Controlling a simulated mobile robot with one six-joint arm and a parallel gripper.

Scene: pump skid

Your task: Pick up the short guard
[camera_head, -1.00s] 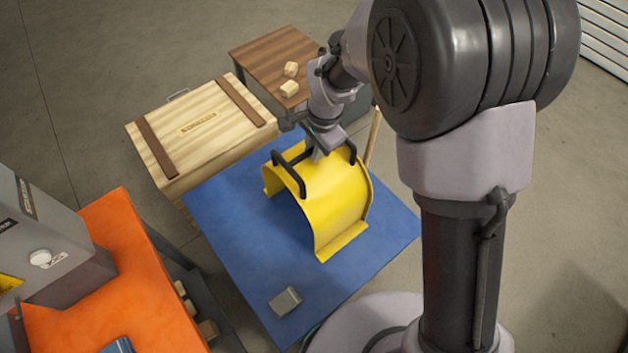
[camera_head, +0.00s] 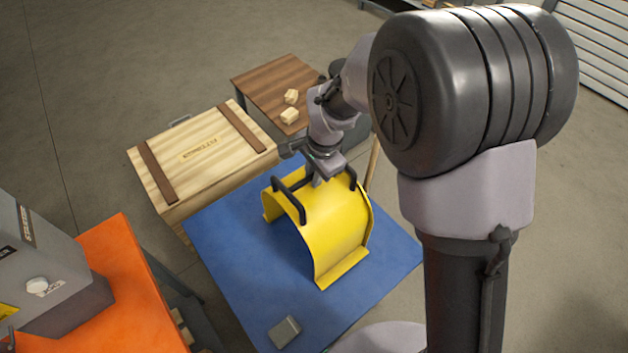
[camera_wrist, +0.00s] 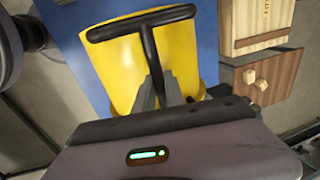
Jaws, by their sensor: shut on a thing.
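The short guard (camera_head: 335,232) is a yellow arched sheet with black handle bars on top. It stands on the blue table top (camera_head: 235,260), with no clear gap under its near foot. It also fills the upper middle of the wrist view (camera_wrist: 183,55). My gripper (camera_head: 320,183) is at the top of the arch, between the two raised black handles. In the wrist view the fingers (camera_wrist: 160,95) are shut on a black bar of the guard that runs away from me to a crossing handle bar. The exact contact is partly hidden by my gripper body.
A small grey block (camera_head: 284,332) lies on the near part of the blue table. A wooden crate (camera_head: 205,148) stands behind left, and a brown table (camera_head: 275,85) with small wooden blocks (camera_head: 290,106) stands behind. An orange bench (camera_head: 125,290) with a grey box (camera_head: 50,265) is at left.

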